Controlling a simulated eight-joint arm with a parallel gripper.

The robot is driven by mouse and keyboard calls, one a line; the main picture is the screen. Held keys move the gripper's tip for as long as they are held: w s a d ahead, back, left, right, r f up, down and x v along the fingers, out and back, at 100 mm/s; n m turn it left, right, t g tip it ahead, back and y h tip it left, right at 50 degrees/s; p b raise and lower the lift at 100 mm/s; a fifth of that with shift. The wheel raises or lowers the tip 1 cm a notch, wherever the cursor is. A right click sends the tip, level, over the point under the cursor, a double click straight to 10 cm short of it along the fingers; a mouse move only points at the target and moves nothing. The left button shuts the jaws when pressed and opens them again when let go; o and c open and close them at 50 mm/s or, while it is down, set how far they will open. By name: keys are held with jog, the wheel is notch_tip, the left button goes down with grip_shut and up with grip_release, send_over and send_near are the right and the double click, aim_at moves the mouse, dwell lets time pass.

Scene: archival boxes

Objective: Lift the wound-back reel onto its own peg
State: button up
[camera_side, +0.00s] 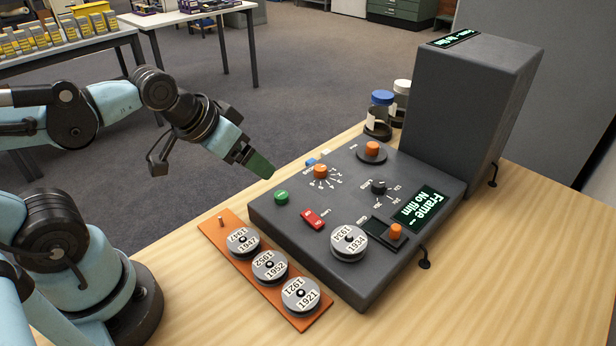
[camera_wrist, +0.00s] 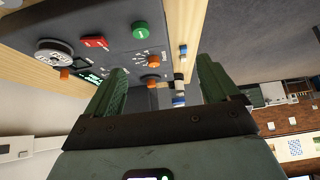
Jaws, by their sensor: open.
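A grey reel marked 1934 (camera_side: 349,241) sits on the top of the dark console, near its front edge. It also shows in the wrist view (camera_wrist: 54,52) at the upper left. An orange peg board (camera_side: 228,249) lies on the table in front of the console. One bare peg (camera_side: 221,220) stands at its far left end. The other pegs hold reels marked 1947 (camera_side: 243,241), 1952 (camera_side: 269,266) and 1921 (camera_side: 301,294). My gripper (camera_side: 262,168) is open and empty, raised beyond the console's left corner. In the wrist view its green fingers (camera_wrist: 160,72) are spread apart.

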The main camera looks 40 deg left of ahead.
notch_tip(320, 180, up, 3)
jog(key=m+g, duration=0.7)
jog(key=m, duration=2.3)
send_over(349, 236)
jog(key=shift+f, duration=5.65)
jog(key=shift+c, duration=0.4)
jog(key=c, duration=1.1)
jog(key=shift+r, duration=0.1)
